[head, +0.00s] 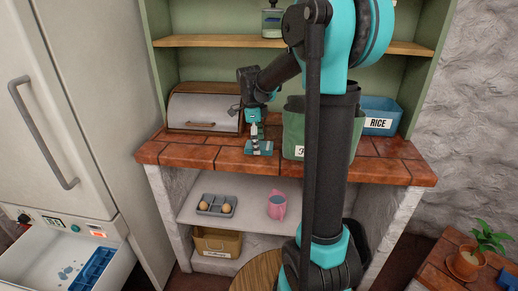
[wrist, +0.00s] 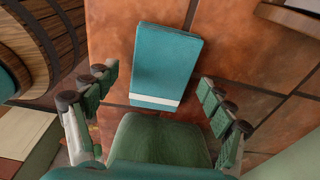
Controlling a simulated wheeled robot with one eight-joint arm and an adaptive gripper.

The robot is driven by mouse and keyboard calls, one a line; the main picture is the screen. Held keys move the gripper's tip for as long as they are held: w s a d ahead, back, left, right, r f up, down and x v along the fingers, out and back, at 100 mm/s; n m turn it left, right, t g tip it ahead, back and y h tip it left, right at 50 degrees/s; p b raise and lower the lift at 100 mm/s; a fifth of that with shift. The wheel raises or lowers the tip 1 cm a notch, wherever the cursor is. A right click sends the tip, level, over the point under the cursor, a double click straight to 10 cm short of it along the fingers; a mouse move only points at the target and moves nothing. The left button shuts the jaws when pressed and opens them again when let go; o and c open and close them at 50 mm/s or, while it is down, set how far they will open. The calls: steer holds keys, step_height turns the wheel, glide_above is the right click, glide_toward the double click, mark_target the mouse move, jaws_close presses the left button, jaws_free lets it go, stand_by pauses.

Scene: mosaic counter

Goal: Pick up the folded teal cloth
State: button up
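The folded teal cloth (wrist: 166,62) lies flat on the tiled counter in the wrist view, a thick rectangle with a white stripe near its close end. In the head view the cloth (head: 264,148) is small and lies near the counter's front edge, partly behind my gripper (head: 254,133). In the wrist view my gripper (wrist: 158,80) is open and empty. Its two green, dark-knuckled fingers stand wide apart, one on each side of the cloth's close end, with gaps between. I cannot tell how high the fingertips are above the counter.
A bread box (head: 203,110) with a wooden frame stands left of the cloth. A green fabric bin (head: 293,128) stands close on the right, with a blue RICE bin (head: 379,117) beyond. The shelf below holds an egg tray (head: 215,206) and a pink mug (head: 277,206).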

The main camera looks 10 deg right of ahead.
steer(key=c, duration=1.1)
steer(key=shift+r, duration=0.15)
step_height(320, 180, up, 20)
steer(key=shift+f, duration=0.1)
steer(key=o, duration=0.4)
steer(key=shift+c, duration=1.4)
steer(key=shift+a, duration=0.15)
